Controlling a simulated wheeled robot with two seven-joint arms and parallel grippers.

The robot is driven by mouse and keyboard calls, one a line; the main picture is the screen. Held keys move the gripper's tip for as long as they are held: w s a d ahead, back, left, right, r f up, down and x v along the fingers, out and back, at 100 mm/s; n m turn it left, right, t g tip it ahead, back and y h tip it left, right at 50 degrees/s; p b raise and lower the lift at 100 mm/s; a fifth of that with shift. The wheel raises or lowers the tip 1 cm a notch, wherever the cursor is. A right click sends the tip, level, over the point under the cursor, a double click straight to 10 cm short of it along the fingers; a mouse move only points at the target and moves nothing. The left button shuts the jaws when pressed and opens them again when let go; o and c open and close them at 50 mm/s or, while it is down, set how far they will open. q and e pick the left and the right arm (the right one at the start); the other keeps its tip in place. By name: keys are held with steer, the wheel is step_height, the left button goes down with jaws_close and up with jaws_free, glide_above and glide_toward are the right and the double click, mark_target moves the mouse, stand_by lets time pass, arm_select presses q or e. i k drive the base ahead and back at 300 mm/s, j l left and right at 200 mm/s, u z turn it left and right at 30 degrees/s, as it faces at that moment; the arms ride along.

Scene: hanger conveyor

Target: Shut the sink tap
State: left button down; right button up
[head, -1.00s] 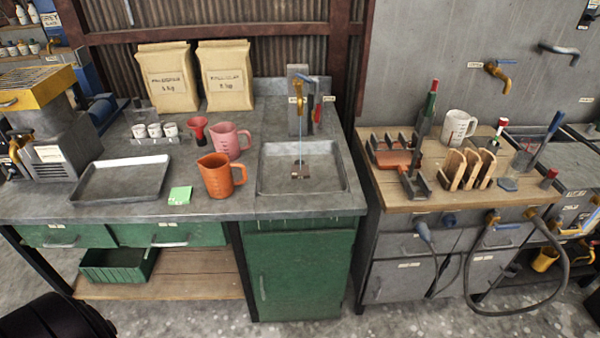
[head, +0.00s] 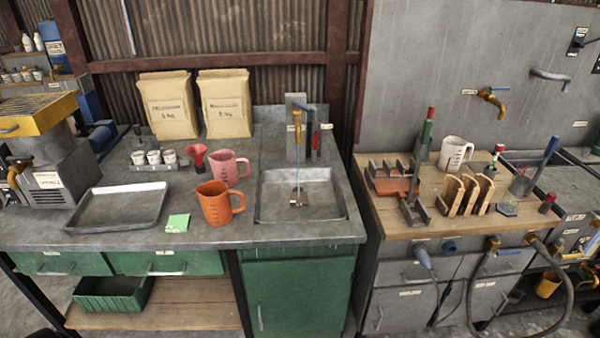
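The sink tap (head: 297,120) is a yellow spout on a grey upright plate at the back of the sink. A thin bluish stream of water (head: 298,160) runs down from it into the basin. A blue lever (head: 304,108) sits at its top, and a red-handled part stands just to its right. The shallow grey sink basin (head: 270,210) is set into the counter, with a small brown piece at the drain under the stream. Neither of my grippers shows in the head view.
An orange jug (head: 215,203) and a pink jug (head: 228,168) stand left of the sink. A metal tray (head: 118,209) and green notes (head: 177,223) lie further left. A wooden-topped bench (head: 400,222) with racks and a white mug (head: 454,153) stands right, across a narrow gap.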

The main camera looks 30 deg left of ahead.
mark_target(298, 104)
steer(key=j+z, duration=0.3)
steer(key=j, duration=0.55)
steer(key=k+j+z, duration=0.1)
steer(key=j+z, duration=0.15)
steer(key=j, duration=0.55)
